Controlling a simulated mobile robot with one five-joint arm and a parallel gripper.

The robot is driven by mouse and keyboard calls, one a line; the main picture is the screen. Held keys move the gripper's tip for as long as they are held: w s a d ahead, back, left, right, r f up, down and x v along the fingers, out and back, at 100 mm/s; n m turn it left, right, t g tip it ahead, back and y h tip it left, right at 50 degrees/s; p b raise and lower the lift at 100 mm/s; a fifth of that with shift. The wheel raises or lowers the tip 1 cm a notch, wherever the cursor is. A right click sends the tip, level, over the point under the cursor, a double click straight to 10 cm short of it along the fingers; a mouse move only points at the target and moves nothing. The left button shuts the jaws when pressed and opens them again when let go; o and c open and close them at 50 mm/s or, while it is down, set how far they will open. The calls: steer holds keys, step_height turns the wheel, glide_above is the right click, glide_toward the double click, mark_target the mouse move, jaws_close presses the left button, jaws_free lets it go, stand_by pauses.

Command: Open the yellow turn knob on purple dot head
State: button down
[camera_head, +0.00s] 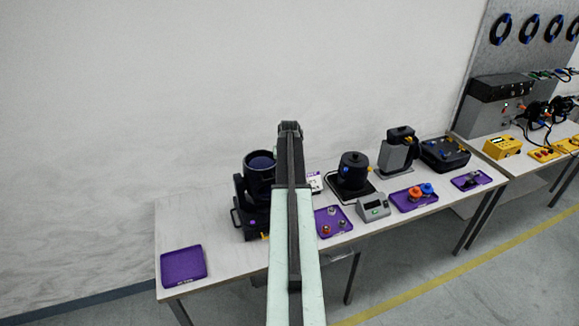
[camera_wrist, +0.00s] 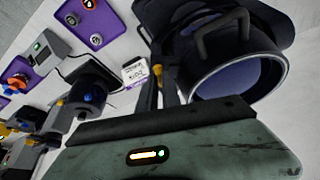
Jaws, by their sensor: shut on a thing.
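The black lamp head (camera_head: 262,168) stands at the left part of the table, with a purple mark low on its body and a yellow part near its foot. In the wrist view its round barrel (camera_wrist: 236,74), with a bluish lens, fills the upper right. A yellow turn knob (camera_wrist: 157,70) shows beside the barrel, between the tips of my gripper (camera_wrist: 157,78). My gripper is shut on this knob. The head view does not show the fingertips; my arm covers part of the lamp's right side. The knob's exact turn angle cannot be told.
An empty purple tray (camera_head: 184,266) lies at the table's left end. Right of my arm are a purple tray (camera_head: 345,229) with small parts, a grey box (camera_head: 373,208), a second black lamp (camera_head: 353,170) and another purple tray (camera_head: 403,205). A wall stands behind.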

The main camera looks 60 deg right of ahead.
steer(key=shift+w+m+g+h, duration=0.1)
steer(key=shift+m+g+h, duration=0.4)
steer(key=shift+m, duration=1.2)
steer(key=c, duration=1.5)
jaws_free()
steer(key=shift+d, duration=0.1)
steer(key=shift+c, duration=0.2)
steer(key=w+p+v, duration=0.1)
steer(key=p+v, duration=0.6)
steer(key=shift+s+r, duration=0.4)
